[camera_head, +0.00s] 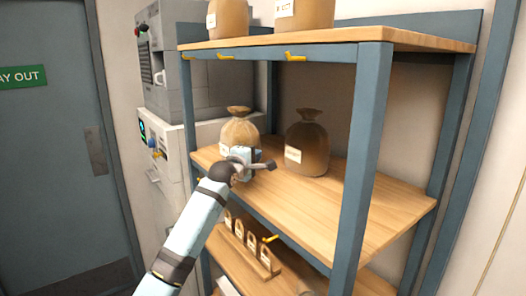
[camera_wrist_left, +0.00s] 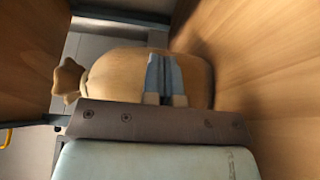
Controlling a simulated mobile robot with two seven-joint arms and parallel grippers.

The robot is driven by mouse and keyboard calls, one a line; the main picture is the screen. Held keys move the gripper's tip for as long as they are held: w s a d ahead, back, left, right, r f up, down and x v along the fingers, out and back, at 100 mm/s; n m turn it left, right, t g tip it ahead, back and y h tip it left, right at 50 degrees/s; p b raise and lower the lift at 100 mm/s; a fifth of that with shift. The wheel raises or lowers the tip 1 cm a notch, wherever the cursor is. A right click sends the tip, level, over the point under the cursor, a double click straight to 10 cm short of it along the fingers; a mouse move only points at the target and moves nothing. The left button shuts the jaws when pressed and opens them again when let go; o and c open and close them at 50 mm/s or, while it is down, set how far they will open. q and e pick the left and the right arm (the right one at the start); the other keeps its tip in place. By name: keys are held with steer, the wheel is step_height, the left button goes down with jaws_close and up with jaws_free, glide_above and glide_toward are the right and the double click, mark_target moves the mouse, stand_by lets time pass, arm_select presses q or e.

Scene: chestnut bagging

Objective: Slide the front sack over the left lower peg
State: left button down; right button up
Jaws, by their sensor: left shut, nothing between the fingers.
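A tan tied sack (camera_head: 240,131) stands on the left part of the middle shelf (camera_head: 370,205). My left gripper (camera_head: 262,166) is shut and empty in front of its lower part. In the left wrist view the sack (camera_wrist_left: 110,72) fills the space behind the closed fingers (camera_wrist_left: 163,72), its tied neck pointing left; I cannot tell whether they touch it. A darker sack (camera_head: 307,150) stands to the right. One yellow lower peg (camera_head: 270,239) shows on the middle shelf's front rail. My right gripper is out of view.
Two sacks (camera_head: 304,12) stand on the top shelf. A blue post (camera_head: 362,165) rises at the front corner. The bottom shelf holds a wooden rack (camera_head: 262,264) of small items. A grey machine (camera_head: 170,65) stands left.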

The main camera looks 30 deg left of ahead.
arm_select(q)
steer(key=shift+w+a, duration=0.3)
steer(key=shift+a, duration=0.45)
steer(key=shift+w+a, duration=0.3)
steer(key=shift+a, duration=0.45)
steer(key=shift+w+a, duration=0.3)
steer(key=shift+a, duration=0.45)
steer(key=shift+s+d, duration=0.35)
steer(key=shift+d, duration=0.5)
steer(key=shift+s+d, duration=0.35)
steer(key=shift+d, duration=0.5)
steer(key=s+a, duration=0.5)
steer(key=s, duration=0.8)
steer(key=shift+a, duration=0.2)
